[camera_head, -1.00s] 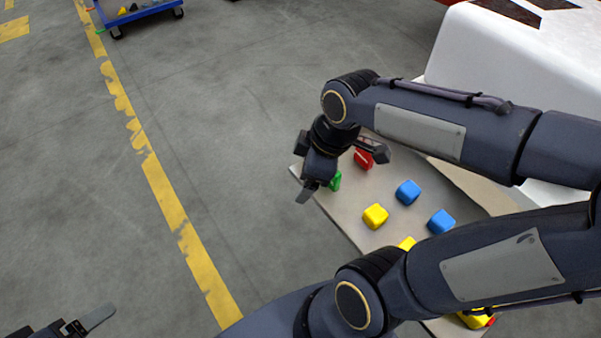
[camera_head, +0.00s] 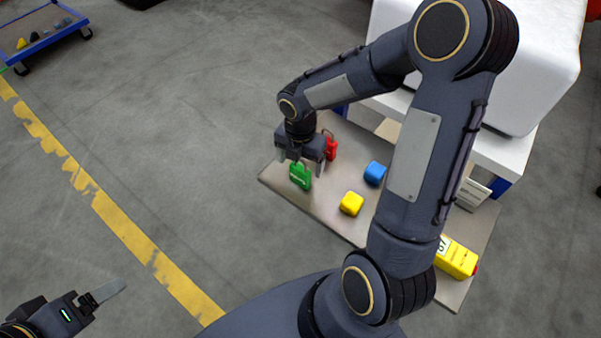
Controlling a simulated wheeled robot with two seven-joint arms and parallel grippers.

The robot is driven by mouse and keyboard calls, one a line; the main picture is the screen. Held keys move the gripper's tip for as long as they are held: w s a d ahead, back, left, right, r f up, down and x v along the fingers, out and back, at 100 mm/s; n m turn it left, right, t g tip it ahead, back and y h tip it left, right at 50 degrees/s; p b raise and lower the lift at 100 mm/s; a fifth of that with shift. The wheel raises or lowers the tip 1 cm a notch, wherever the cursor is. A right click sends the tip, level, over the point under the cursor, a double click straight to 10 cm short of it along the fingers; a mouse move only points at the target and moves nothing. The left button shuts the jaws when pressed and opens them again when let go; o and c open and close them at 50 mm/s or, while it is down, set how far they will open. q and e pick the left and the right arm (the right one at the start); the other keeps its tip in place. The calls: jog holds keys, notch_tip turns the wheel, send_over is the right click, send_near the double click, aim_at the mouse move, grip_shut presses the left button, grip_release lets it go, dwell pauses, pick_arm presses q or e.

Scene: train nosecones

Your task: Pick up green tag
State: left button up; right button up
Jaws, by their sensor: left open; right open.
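The green tag (camera_head: 300,176) stands near the left corner of the grey-beige board (camera_head: 325,205). My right gripper (camera_head: 301,167) is over it, pointing down, with its fingers apart on either side of the tag's upper part. I cannot tell whether the fingers touch it. The tag's top is partly hidden by the gripper. My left gripper (camera_head: 105,294) is at the lower left, over the floor, far from the tag; only part of it shows.
A red tag (camera_head: 331,148) stands close behind the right gripper. A blue block (camera_head: 375,173) and a yellow block (camera_head: 351,203) lie to the right. A yellow box (camera_head: 456,258) is at the lower right. A white housing (camera_head: 545,60) and blue cart (camera_head: 40,35) stand further back.

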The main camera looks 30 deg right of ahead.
jog(key=shift+f, duration=0.7)
jog(key=c, duration=1.3)
jog(key=shift+r, duration=0.1)
jog(key=shift+c, duration=0.2)
